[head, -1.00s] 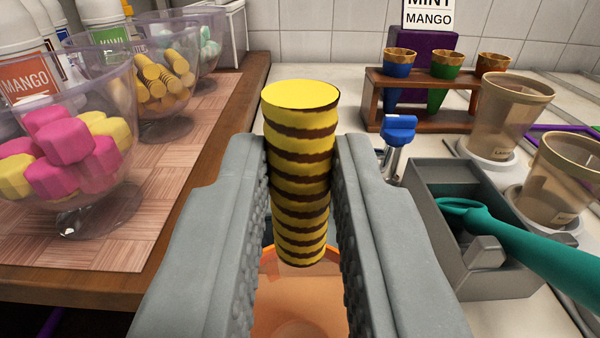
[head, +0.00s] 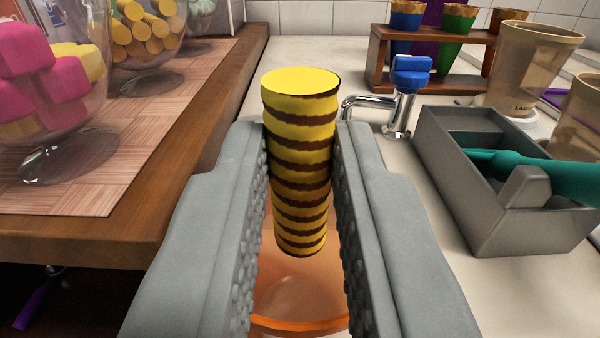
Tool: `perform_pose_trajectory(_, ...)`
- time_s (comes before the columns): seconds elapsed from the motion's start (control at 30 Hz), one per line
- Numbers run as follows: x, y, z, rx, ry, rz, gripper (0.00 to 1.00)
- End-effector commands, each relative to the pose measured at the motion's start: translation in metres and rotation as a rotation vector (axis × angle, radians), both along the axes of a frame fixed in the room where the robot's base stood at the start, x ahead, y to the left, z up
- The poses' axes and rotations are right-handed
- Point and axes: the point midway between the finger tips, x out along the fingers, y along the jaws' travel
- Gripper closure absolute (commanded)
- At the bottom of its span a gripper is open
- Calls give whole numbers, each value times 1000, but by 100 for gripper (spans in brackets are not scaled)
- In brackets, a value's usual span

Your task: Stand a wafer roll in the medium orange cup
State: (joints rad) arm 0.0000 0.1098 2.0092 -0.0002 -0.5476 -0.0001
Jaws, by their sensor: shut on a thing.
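A yellow wafer roll (head: 300,165) with dark brown stripes stands upright between the two grey fingers of my gripper (head: 302,190). The gripper is shut on it. An orange translucent cup (head: 298,325) is below and partly hidden by the fingers and the roll. The roll's lower end shows over the cup's opening; I cannot tell how far it is above or inside the rim. Other wafer rolls (head: 146,40) lie in a clear glass bowl at the upper left.
A glass bowl of pink and yellow cubes (head: 40,85) stands on the wooden counter at left. A blue-handled tap (head: 410,75) is behind the gripper. At right are a grey bin (head: 500,215) with a teal scoop (head: 545,175), a wooden cone rack (head: 378,48) and beige cups (head: 530,65).

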Motion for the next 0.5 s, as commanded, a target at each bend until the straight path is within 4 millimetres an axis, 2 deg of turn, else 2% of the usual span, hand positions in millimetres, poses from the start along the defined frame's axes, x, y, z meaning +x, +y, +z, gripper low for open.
perform_pose_trajectory(0.33,0,0,-2,0,0,0,95)
perform_pose_trajectory(0.37,0,0,-2,0,0,0,81)
perform_pose_trajectory(0.4,0,0,-2,0,0,0,73)
perform_pose_trajectory(0.5,0,0,-2,0,0,0,57)
